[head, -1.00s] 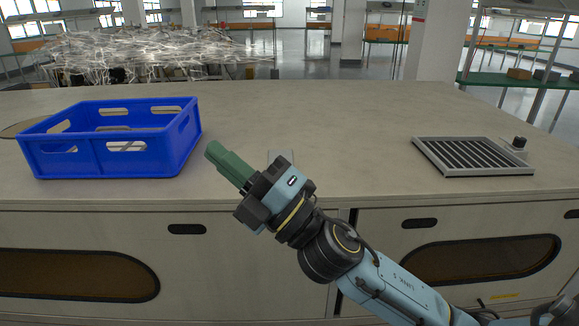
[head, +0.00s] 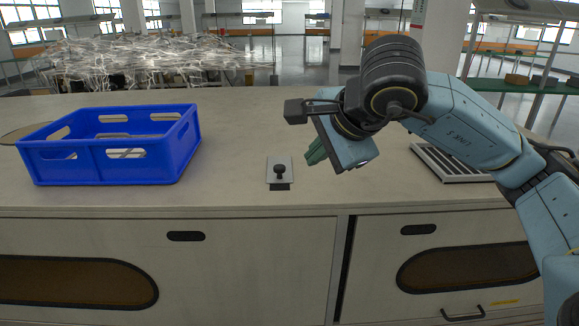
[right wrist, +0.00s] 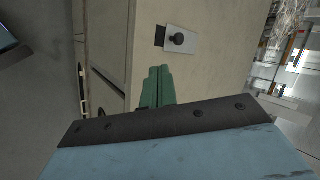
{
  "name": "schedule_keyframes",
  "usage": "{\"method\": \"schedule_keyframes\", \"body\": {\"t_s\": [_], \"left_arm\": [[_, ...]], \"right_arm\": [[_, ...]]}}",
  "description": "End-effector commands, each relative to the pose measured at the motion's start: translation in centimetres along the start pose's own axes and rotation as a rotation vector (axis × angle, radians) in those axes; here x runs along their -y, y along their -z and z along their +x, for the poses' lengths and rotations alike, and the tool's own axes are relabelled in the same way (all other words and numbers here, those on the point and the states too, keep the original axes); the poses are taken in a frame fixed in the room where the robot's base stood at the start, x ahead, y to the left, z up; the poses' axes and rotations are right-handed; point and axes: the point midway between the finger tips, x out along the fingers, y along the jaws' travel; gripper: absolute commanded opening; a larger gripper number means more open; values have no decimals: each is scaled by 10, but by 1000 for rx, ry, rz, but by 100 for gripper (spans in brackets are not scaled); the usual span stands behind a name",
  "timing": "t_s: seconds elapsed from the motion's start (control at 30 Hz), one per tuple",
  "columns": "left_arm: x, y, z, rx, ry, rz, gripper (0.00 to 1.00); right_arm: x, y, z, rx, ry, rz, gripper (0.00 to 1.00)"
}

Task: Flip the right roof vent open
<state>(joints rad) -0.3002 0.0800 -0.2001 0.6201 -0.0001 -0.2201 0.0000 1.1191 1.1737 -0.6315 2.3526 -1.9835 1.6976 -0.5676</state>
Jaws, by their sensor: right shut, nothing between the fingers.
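A grey slatted grille (head: 450,168), which looks like a vent, lies flat on the counter at the right in the head view. My right arm covers part of it, including its right end. My right gripper (head: 316,152) is above the counter, left of the grille, with its green fingers pointing down and to the left. In the right wrist view its fingers (right wrist: 159,86) are together and empty. A small light plate with a black knob (head: 280,170) is on the counter just left of the gripper; it also shows in the right wrist view (right wrist: 179,40). My left gripper is out of view.
A blue crate (head: 110,160) stands on the left of the counter (head: 235,130). The counter between crate and knob plate is clear. The counter's front edge runs just below them, above cabinet doors. Shelving stands in the back.

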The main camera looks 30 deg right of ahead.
Motion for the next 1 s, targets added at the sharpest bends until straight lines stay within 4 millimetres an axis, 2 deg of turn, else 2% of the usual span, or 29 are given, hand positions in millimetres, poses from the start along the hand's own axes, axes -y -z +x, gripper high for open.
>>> {"method": "schedule_keyframes", "body": {"t_s": [0.1,0.23,0.63,0.8,1.0], "left_arm": [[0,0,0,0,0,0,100],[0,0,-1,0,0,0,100],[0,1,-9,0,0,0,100],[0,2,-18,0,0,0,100],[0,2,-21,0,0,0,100]], "right_arm": [[2,7,2,-33,4,-1,0],[1,8,19,-32,1,1,0],[1,9,102,-28,-1,0,0],[20,9,118,-27,3,1,0],[26,10,128,-27,3,-1,0]]}}
